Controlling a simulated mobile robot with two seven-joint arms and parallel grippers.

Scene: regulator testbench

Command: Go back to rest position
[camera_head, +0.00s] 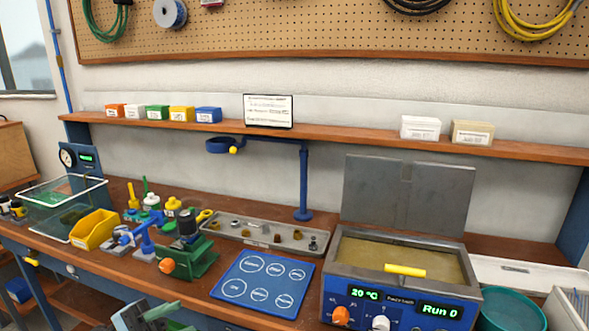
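My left gripper (146,315) shows at the bottom edge, left of centre, as a grey and green shape cut off by the frame. It is in front of the bench, below the green vise (190,262) with its orange knob, and apart from it as far as I can see. Whether its fingers are open or shut is not clear. My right gripper is not in view.
A blue mat (263,284) with white circles lies at the bench front. Right of it stands a blue bath (395,300) with its lid raised. A yellow bin (95,230), a metal tray (225,227) of small parts and a blue stand (304,185) are behind.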

